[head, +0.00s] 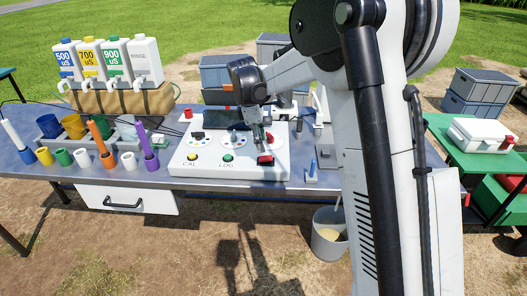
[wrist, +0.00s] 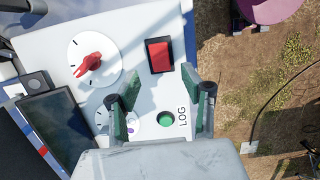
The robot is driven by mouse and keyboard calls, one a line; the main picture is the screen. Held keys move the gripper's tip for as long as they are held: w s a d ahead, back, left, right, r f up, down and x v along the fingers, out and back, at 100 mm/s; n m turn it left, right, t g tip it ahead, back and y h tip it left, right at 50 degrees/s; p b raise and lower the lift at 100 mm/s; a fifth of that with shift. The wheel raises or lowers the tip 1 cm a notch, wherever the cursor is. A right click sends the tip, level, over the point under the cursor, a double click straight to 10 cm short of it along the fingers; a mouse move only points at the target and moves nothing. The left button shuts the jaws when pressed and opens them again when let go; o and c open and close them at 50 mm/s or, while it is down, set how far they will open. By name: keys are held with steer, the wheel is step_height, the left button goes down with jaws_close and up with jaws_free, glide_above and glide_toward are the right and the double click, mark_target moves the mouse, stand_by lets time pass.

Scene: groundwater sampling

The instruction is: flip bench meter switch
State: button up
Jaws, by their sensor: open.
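The bench meter (head: 228,171) is a white console on the blue-grey table, with a dark screen, dials and buttons. Its red rocker switch (head: 265,159) sits at the right front corner. In the wrist view the red switch (wrist: 160,55) lies in a dark frame, just beyond my fingertips. My gripper (head: 262,143) hangs above the right part of the console, close to the switch. In the wrist view my gripper (wrist: 163,88) is open and empty, its two fingers apart. I cannot tell whether a fingertip touches the panel.
A green LOG button (wrist: 166,119) and a dial with a red knob (wrist: 90,62) lie near the switch. Colored cups and probes (head: 95,145) stand left of the console. Bottles (head: 105,62) stand behind them. A small stand (head: 311,176) is to the right.

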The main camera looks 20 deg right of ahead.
steer(key=v, duration=0.6)
steer(key=shift+a+r, duration=0.1)
steer(key=s+d+r+m+t+y, duration=0.15)
steer(key=s+r+m, duration=0.25)
steer(key=s, duration=0.5)
steer(key=s+d+r+m+t, duration=0.1)
steer(key=s+r+m+t, duration=0.15)
steer(key=s+r, duration=0.45)
steer(key=s+f+m+t, duration=0.2)
steer(key=s+f+m, duration=0.1)
steer(key=s, duration=0.6)
steer(key=s+f+m+t, duration=0.1)
steer(key=s+f+m, duration=0.3)
steer(key=s, duration=0.6)
steer(key=shift+d+f+m+t+y, duration=0.2)
steer(key=shift+f+m+t+y, duration=0.15)
steer(key=shift+m+t, duration=0.1)
